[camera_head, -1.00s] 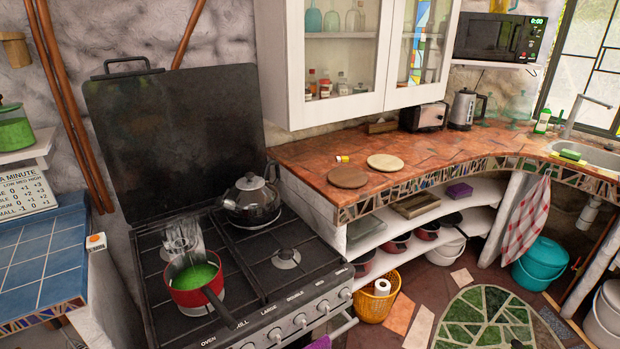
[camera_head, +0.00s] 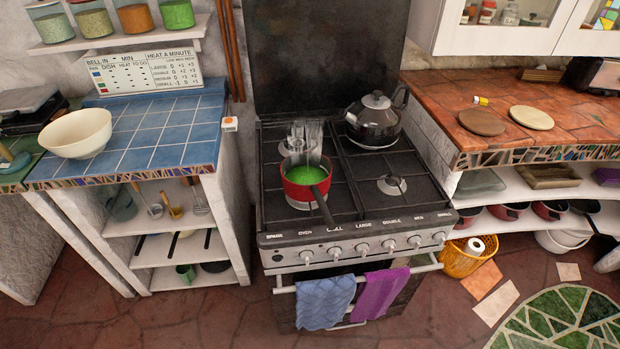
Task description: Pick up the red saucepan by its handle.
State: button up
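The red saucepan (camera_head: 296,190) stands on the front left burner of the black stove. It holds something bright green. Its dark handle (camera_head: 324,206) points toward the front edge of the stove, slightly right. A pale, see-through, finger-like shape (camera_head: 303,137) shows just behind the saucepan; I cannot tell for sure what it is. My gripper is not clearly in view.
A dark kettle (camera_head: 375,119) stands on the back right burner. Blue and purple towels (camera_head: 325,300) hang on the oven rail. A blue-tiled counter (camera_head: 150,135) with a cream bowl (camera_head: 77,133) is at left. The floor before the stove is clear.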

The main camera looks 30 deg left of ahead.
aim_at(306, 176)
jog(key=j+u, duration=0.15)
jog(key=u, duration=0.25)
jog(key=i+j+u, duration=0.1)
jog(key=u, duration=0.3)
jog(key=i+j+u, duration=0.1)
jog(key=u, duration=0.3)
jog(key=i+j+u, duration=0.1)
jog(key=u, duration=0.3)
